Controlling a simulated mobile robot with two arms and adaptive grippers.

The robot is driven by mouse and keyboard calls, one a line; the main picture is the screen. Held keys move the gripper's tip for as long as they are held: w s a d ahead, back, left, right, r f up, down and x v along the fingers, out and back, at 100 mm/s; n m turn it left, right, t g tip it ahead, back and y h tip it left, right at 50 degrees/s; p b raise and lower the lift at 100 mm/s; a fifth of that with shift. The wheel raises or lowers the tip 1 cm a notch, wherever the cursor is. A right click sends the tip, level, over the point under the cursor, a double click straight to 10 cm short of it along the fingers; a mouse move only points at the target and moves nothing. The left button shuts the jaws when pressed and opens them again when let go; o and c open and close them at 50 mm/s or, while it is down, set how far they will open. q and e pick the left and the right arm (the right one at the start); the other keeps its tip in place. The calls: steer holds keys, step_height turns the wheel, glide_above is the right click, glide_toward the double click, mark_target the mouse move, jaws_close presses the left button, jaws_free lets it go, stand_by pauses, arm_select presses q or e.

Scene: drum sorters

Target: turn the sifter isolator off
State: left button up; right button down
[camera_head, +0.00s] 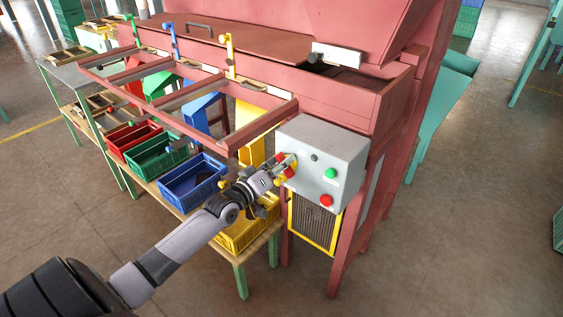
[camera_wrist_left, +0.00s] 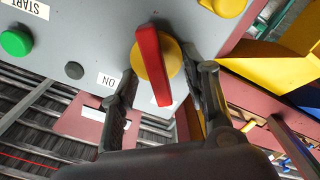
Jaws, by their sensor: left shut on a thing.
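The sifter isolator is a red handle (camera_wrist_left: 152,62) on a yellow disc (camera_wrist_left: 172,60), on the face of a grey control box (camera_head: 318,142). In the left wrist view the handle stands nearly upright, slightly tilted. An upside-down "ON" label (camera_wrist_left: 107,80) is beside it; another label behind the handle is partly hidden. My left gripper (camera_head: 284,170) is at the isolator in the head view, covering part of it. In the left wrist view its fingers (camera_wrist_left: 163,75) lie on both sides of the handle, shut on it. My right gripper is not in view.
The box also has a green button (camera_head: 330,173), a red button (camera_head: 326,200) and a small dark knob (camera_head: 314,157). Red, green, blue (camera_head: 194,182) and yellow crates stand on a bench below my left arm. The red sorter frame (camera_head: 240,150) rises behind.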

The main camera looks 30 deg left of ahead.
arm_select(q)
steer(key=shift+n, duration=0.6)
steer(key=o, duration=1.1)
steer(key=s, duration=0.8)
steer(key=s+a, duration=0.1)
steer(key=s, duration=0.3)
steer(key=shift+f, duration=0.15)
